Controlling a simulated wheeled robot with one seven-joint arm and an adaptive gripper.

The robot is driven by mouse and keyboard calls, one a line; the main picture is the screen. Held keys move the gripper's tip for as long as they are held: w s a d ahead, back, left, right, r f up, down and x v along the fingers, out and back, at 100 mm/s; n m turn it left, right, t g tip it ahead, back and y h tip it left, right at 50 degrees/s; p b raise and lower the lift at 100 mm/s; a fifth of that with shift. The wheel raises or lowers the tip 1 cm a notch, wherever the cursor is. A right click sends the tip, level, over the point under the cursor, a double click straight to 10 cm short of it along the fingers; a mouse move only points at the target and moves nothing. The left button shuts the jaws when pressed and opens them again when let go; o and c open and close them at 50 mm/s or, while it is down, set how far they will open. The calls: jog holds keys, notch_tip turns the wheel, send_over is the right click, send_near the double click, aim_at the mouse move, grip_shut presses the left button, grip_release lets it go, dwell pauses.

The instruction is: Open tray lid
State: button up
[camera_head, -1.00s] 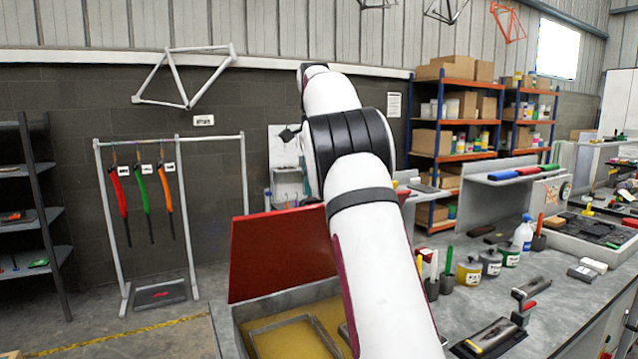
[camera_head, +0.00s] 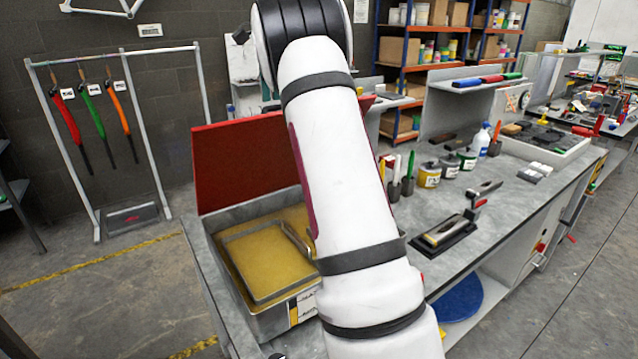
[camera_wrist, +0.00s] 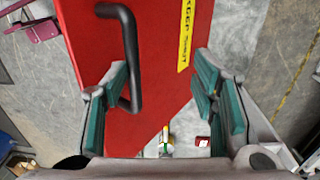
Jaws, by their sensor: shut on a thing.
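The red tray lid (camera_head: 240,165) stands raised, roughly upright, along the back of the metal tray (camera_head: 272,322). In the wrist view the red lid (camera_wrist: 155,115) lies between my gripper's teal-padded fingers. Its black handle (camera_wrist: 133,55) is close beside the left finger. My gripper (camera_wrist: 160,100) is shut on the lid, with its fingers well apart; the exact contact is hard to see. In the head view my arm hides the gripper and the lid's right part. The tray is uncovered and shows a yellow inside with a grey wire frame (camera_head: 228,240).
The grey bench (camera_head: 480,225) runs right of the tray, with pots (camera_head: 429,174), brushes, a spray bottle (camera_head: 481,140) and a black-based block tool (camera_head: 445,232). A rack with coloured hanging tools (camera_head: 100,115) stands at left. Floor between is clear.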

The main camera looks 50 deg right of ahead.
jog(key=s+a+f+t+b, duration=0.1)
jog(key=s+a+f, duration=0.1)
jog(key=s+f, duration=0.8)
jog(key=s+a+f+t+b, duration=0.1)
jog(key=s+a+f, duration=0.2)
jog(key=s+f, duration=0.7)
notch_tip(320, 180, down, 3)
jog(key=shift+s+a+h, duration=0.2)
jog(key=shift+s+h, duration=0.1)
jog(key=shift+s, duration=0.05)
